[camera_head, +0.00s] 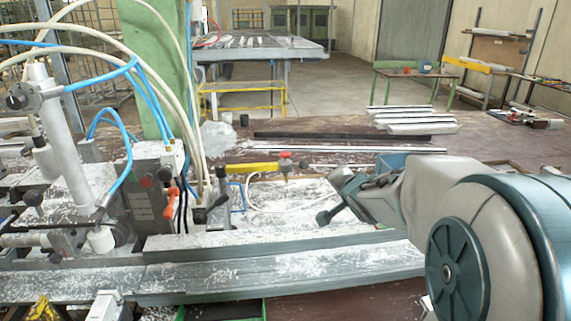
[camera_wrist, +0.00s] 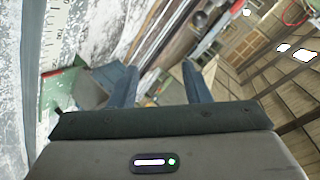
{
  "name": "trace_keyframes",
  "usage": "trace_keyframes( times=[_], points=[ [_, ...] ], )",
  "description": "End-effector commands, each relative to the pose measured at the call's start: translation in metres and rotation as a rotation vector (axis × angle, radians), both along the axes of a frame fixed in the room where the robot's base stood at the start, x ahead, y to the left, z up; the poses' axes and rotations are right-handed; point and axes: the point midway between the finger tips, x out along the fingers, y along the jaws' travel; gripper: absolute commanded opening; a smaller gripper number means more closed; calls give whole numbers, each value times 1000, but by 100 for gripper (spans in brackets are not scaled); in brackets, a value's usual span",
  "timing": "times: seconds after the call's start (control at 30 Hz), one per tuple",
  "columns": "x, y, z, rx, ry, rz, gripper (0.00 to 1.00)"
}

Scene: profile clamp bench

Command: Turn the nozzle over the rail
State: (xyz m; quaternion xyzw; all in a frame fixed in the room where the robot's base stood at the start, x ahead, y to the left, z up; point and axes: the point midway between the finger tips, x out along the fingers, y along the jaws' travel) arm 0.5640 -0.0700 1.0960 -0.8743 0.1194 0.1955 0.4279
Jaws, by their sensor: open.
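The rail (camera_head: 290,272) is a long grey profile across the front of the bench, dusted with white shavings. I cannot say for sure which part is the nozzle. A black-tipped piece on a thin stem (camera_head: 325,217) shows just above the rail, close below my gripper (camera_head: 350,183). Whether they touch is unclear. My gripper comes in from the right, above the rail's right part, partly hidden by my own arm. In the wrist view my gripper (camera_wrist: 160,82) has its two fingers well apart, with nothing held between them.
A clamp machine with a grey cylinder (camera_head: 58,150), blue and white hoses and an orange handle (camera_head: 170,198) stands at the left. A yellow bar (camera_head: 252,168) lies behind the rail. White profiles (camera_head: 415,120) are stacked at the back. Bare bench shows behind the yellow bar.

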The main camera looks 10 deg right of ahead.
Motion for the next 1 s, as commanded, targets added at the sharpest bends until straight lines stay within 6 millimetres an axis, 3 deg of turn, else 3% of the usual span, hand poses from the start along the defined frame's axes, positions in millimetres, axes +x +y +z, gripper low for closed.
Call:
trace_keyframes(
  times=[0.2, 0.5, 0.77, 1.0],
  points=[
    [39, 6, -8, 332, -120, 63, 43],
    [57, 19, -12, 685, -142, 169, 43],
    [69, 26, -15, 750, -135, 192, 43],
    [111, 45, -24, 751, -136, 192, 43]
  ],
)
